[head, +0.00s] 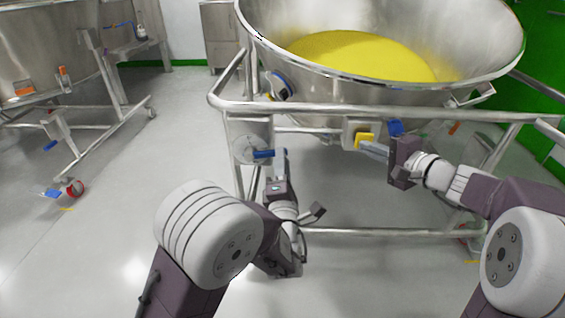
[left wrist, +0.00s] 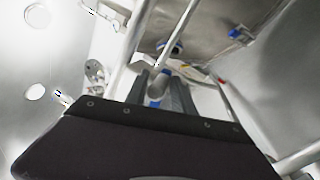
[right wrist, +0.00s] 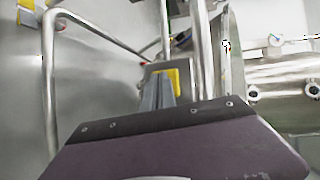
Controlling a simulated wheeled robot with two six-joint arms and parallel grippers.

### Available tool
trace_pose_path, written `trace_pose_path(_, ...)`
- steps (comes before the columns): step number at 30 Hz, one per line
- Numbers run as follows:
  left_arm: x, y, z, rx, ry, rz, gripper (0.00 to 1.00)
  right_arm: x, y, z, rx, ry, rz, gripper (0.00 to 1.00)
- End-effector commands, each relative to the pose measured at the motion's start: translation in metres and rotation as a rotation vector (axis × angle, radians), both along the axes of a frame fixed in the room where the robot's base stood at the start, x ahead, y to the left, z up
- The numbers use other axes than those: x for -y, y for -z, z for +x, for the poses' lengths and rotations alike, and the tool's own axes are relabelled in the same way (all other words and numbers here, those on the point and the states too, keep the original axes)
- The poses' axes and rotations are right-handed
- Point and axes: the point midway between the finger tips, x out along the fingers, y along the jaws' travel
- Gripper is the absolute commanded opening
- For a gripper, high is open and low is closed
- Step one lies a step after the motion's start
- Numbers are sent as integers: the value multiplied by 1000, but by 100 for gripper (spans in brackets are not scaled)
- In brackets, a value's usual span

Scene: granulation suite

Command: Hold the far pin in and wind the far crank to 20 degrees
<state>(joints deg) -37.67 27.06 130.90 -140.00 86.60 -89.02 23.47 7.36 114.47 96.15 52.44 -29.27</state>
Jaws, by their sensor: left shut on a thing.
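The crank has a grey round hub (head: 251,150) and a blue handle (head: 264,154) on the left of the vessel frame. My left gripper (head: 280,158) is shut on the blue handle, which shows between the fingers in the left wrist view (left wrist: 155,101). The yellow pin piece (head: 365,139) sits on a grey block (head: 350,127) on the frame's rail. My right gripper (head: 374,147) has its fingers together, their tips at the yellow piece. In the right wrist view the yellow piece (right wrist: 173,79) is partly hidden by the fingers (right wrist: 158,88); I cannot tell how deep the pin is.
A steel bowl (head: 350,78) of yellow powder (head: 365,55) stands in the tubular frame (head: 420,108) above both grippers. A lower rail (head: 390,232) crosses in front. Another steel frame on castors (head: 72,187) stands to the left. The floor between is clear.

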Motion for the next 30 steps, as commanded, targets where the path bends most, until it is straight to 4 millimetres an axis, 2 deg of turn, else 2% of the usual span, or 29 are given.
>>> trace_pose_path(22, -2, -4, 0, 9, -5, -3, 0, 1, -1, -71, 1, 2, -1, 0)
trace_pose_path(30, -2, -3, 1, 9, -6, -3, 0, 0, 0, -80, 0, 1, 0, 0)
